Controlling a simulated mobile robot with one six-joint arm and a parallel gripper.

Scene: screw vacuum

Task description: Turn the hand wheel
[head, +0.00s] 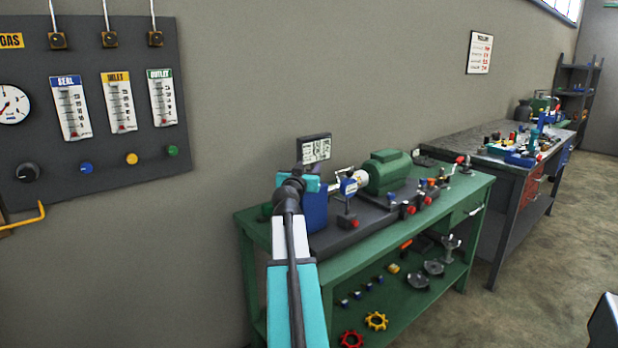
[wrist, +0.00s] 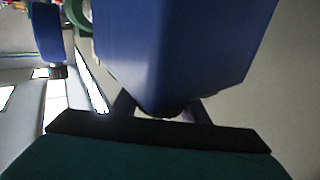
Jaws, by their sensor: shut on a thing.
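My gripper (wrist: 160,106) is at a blue housing (wrist: 185,50) on the machine, which fills the middle of the wrist view. Its fingers reach up to the lower end of the housing. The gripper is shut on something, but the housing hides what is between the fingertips. In the head view, the blue housing (head: 315,211) is partly covered by my arm, and the gripper cannot be made out. I cannot pick out the hand wheel on the machine for certain.
The machine stands on a green workbench (head: 462,190) with a green motor (head: 388,171). Red (head: 350,339) and yellow (head: 376,321) wheels lie on its lower shelf. A gauge panel (head: 105,55) is on the wall. Another bench (head: 480,140) stands at right; open floor lies in front.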

